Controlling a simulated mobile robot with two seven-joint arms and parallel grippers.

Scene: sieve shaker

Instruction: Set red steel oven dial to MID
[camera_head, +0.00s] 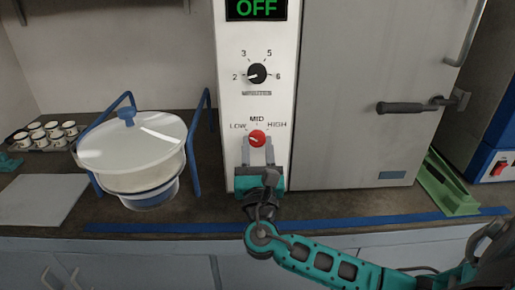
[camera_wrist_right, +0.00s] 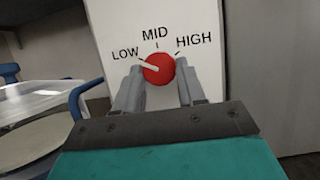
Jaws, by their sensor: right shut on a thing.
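The red dial (camera_head: 257,138) is on the white front panel of the steel oven, below the black dial. It also shows in the right wrist view (camera_wrist_right: 158,68), where its white pointer line aims left toward LOW. The label MID (camera_wrist_right: 155,34) is above the dial and HIGH is to its right. My right gripper (camera_head: 257,146) is at the dial, with its two fingers (camera_wrist_right: 158,82) on either side of the red knob, shut on it. My left gripper is not in view.
A black dial (camera_head: 257,74) and a display reading OFF (camera_head: 256,9) are higher on the panel. The oven door with its handle (camera_head: 402,107) is at right. A white-lidded pot (camera_head: 132,147) stands at left. A green bracket (camera_head: 447,186) lies on the counter at right.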

